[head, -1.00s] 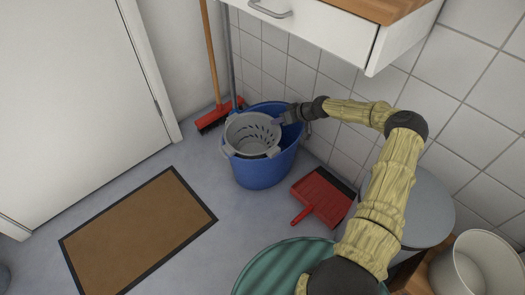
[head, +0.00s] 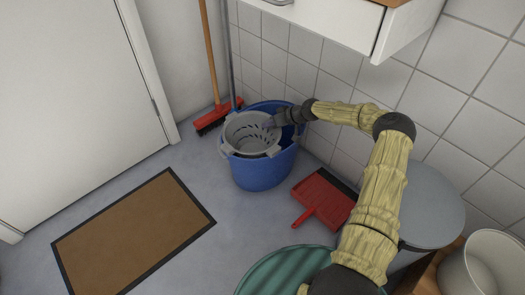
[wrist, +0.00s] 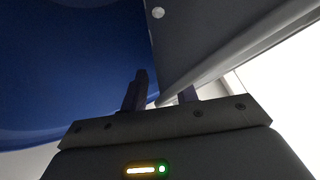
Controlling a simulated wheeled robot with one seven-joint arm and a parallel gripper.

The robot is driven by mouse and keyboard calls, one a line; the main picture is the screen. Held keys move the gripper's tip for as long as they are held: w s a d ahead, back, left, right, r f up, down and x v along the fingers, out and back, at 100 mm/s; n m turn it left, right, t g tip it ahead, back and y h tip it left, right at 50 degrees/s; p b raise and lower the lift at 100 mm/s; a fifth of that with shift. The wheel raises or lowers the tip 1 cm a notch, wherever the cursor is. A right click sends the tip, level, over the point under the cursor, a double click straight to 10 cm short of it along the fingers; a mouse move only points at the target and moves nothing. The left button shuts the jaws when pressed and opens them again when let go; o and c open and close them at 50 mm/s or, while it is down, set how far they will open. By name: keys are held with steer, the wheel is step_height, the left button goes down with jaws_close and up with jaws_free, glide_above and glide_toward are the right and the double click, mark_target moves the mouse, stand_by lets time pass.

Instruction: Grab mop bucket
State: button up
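The mop bucket (head: 262,174) is blue and stands upright on the floor near the tiled wall, with a grey slotted wringer (head: 240,146) set in its top. My gripper (head: 270,123) reaches in from the right, over the bucket's rim, with its tips at the wringer's right side. In the wrist view, the two dark fingers (wrist: 162,92) stand apart. The grey wringer (wrist: 205,45) passes in front of part of the right finger, and the blue bucket wall (wrist: 70,60) fills the left. I see no firm hold on either; contact is unclear.
A red broom (head: 216,117) and a grey pole (head: 229,60) stand behind the bucket. A red dustpan (head: 322,199) lies to its right. A white drawer unit (head: 335,25) overhangs behind. A brown mat (head: 130,235) lies left, with free floor between.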

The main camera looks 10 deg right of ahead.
steer(key=shift+a, duration=0.15)
steer(key=shift+c, duration=0.4)
jaws_close()
stand_by(1.0)
